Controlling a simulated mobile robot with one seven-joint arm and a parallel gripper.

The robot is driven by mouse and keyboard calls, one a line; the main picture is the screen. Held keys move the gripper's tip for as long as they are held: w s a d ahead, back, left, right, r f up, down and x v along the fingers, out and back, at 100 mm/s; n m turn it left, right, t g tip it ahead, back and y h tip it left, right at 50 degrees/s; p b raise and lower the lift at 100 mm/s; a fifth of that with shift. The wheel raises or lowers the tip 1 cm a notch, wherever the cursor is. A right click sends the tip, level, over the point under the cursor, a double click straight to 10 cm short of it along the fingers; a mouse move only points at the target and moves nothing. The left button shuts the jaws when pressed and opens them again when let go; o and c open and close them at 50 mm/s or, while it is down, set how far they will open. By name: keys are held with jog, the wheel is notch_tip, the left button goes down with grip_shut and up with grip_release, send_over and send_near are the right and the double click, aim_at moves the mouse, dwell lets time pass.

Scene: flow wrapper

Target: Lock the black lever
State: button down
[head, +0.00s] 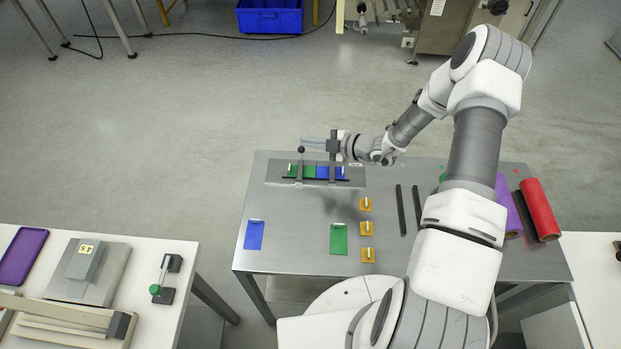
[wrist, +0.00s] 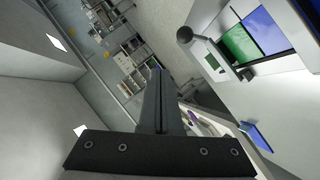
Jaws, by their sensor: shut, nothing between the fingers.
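The black lever has a dark round knob (head: 301,150) on a thin upright stem. It stands at the left part of a fixture plate (head: 274,173) on the steel table, beside green and blue film pieces. In the wrist view the lever knob (wrist: 185,35) is at upper right, with its arm running down to the right. My gripper (head: 308,141) is shut and empty, pointing left above the plate. Its fingertips appear close to the knob in the head view; whether they touch is unclear. In the wrist view the closed fingers (wrist: 160,85) are left of and below the knob, with a visible gap.
The steel table (head: 290,210) also holds a blue sheet (head: 254,235), a green sheet (head: 338,239), several orange blocks (head: 366,228) and two black bars (head: 402,210). Purple and red rolls (head: 540,208) lie at the right. A white table (head: 150,320) stands at left.

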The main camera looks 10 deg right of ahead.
jog(key=shift+w+d+f, duration=0.1)
jog(key=shift+w+f, duration=0.6)
jog(key=shift+w+d+f+b, duration=0.2)
jog(key=shift+w+f+b, duration=0.7)
jog(key=shift+f, duration=0.3)
jog(key=shift+w, duration=0.1)
jog(key=v, duration=1.7)
jog(key=shift+d, duration=0.2)
